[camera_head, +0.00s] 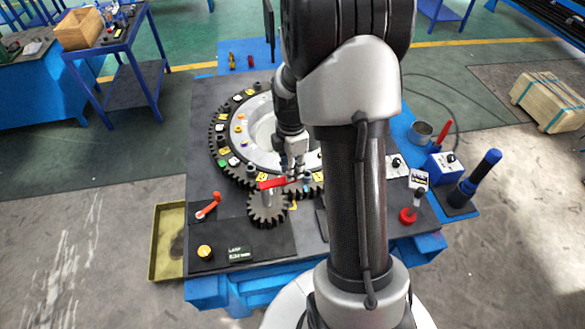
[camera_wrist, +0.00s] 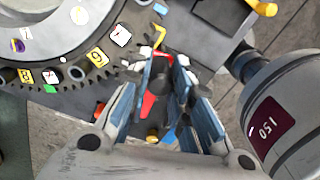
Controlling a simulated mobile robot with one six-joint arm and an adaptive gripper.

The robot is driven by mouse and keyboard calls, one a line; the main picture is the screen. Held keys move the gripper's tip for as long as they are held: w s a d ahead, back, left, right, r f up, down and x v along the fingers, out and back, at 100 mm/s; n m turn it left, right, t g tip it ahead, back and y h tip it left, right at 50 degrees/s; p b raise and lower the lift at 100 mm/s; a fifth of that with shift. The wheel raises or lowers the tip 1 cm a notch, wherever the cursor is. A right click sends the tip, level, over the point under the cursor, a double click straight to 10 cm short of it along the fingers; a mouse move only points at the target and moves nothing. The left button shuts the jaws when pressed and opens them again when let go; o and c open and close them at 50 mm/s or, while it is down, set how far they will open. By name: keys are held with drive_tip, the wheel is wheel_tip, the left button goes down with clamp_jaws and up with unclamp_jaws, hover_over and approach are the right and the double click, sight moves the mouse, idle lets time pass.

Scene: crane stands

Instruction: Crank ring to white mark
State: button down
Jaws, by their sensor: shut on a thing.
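The large toothed ring (camera_head: 222,150) lies flat on the bench, with coloured and white tags around its dark rim. A white tag (camera_wrist: 121,35) on the ring shows in the wrist view; which white mark the task means I cannot tell. A small dark gear (camera_head: 267,208) sits at the ring's front edge. The red crank arm (camera_head: 271,183) stands above this gear and also shows in the wrist view (camera_wrist: 149,103). My gripper (camera_head: 295,176) is shut on the crank's dark handle (camera_wrist: 160,72), between its blue-lined fingers. The arm hides the ring's right side.
A small red lever (camera_head: 208,206) and a yellow knob (camera_head: 204,252) are at the bench's front left. A red-based lever (camera_head: 408,214), a blue box (camera_head: 444,166) and a blue-handled tool (camera_head: 475,180) stand on the right. An olive tray (camera_head: 165,242) lies beside the bench.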

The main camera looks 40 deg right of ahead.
drive_tip(key=shift+w+d+r, duration=0.15)
drive_tip(key=shift+w, duration=0.25)
drive_tip(key=c, duration=1.6)
unclamp_jaws()
drive_tip(key=shift+o, duration=0.9)
drive_tip(key=shift+s, duration=0.1)
wheel_tip(320, 180, up, 12)
